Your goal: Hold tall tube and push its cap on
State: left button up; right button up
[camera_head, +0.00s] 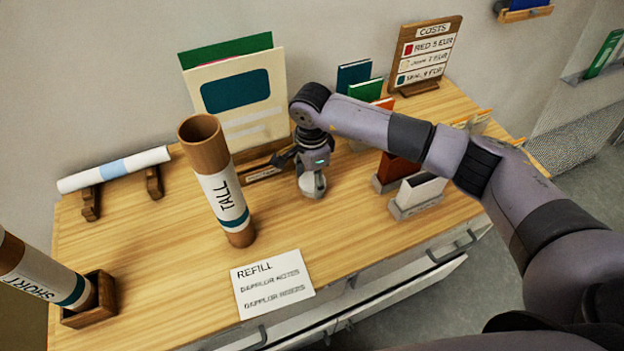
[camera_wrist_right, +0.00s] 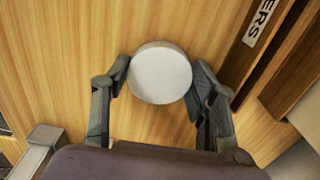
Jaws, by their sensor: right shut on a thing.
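The tall tube (camera_head: 216,185) is brown with a white label reading TALL and a teal band. It stands upright on the table, and its top end is open. My right gripper (camera_head: 312,178) is at the table to the right of the tube, pointing down. It is shut on a round whitish cap (camera_head: 313,186), which also shows between the two fingers in the right wrist view (camera_wrist_right: 160,73). The cap is at or just above the table top; I cannot tell which. My left gripper is not in view.
A short tube (camera_head: 38,272) leans in a wooden holder (camera_head: 103,290) at the left. A REFILL card (camera_head: 272,284) lies at the front edge. A rolled paper (camera_head: 115,168) rests on wooden stands. Folders (camera_head: 240,95) stand behind, and a COSTS sign (camera_head: 428,52) stands at the back right.

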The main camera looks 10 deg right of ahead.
aim_at(312, 182)
jog(key=shift+r, duration=0.1)
pick_arm(q)
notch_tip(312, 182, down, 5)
jog(key=b, duration=0.5)
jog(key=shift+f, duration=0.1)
pick_arm(e)
notch_tip(312, 182, up, 20)
